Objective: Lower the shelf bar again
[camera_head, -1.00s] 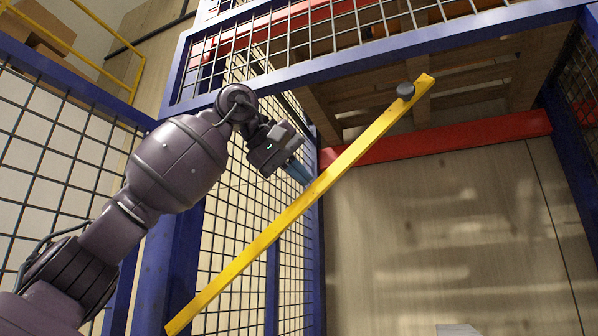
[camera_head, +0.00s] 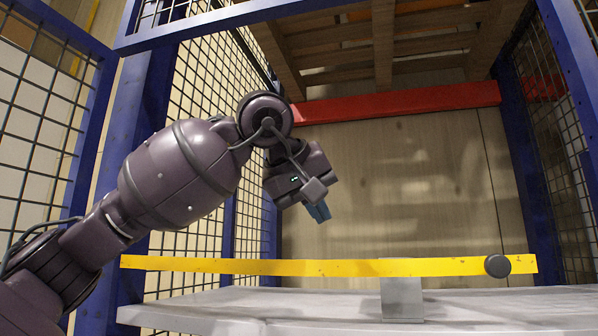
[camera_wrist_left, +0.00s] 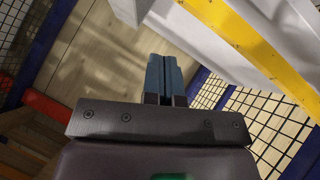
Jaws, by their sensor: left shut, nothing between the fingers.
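The yellow shelf bar (camera_head: 330,267) lies about level across the front of the shelf bay in the head view. A dark round knob (camera_head: 497,266) sits near its right end. The bar also crosses the upper right of the left wrist view (camera_wrist_left: 262,45). My left gripper (camera_head: 319,213) is above the bar and apart from it, with its blue fingers shut and empty. The shut fingers also show in the left wrist view (camera_wrist_left: 164,75). My right gripper is in neither view.
A pale grey shelf surface (camera_head: 250,308) lies just below and behind the bar, with a grey bracket (camera_head: 401,298) by it. Blue posts (camera_head: 550,150) and mesh panels flank the bay. A red beam (camera_head: 400,103) and wooden slats are above. The bay's middle is open.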

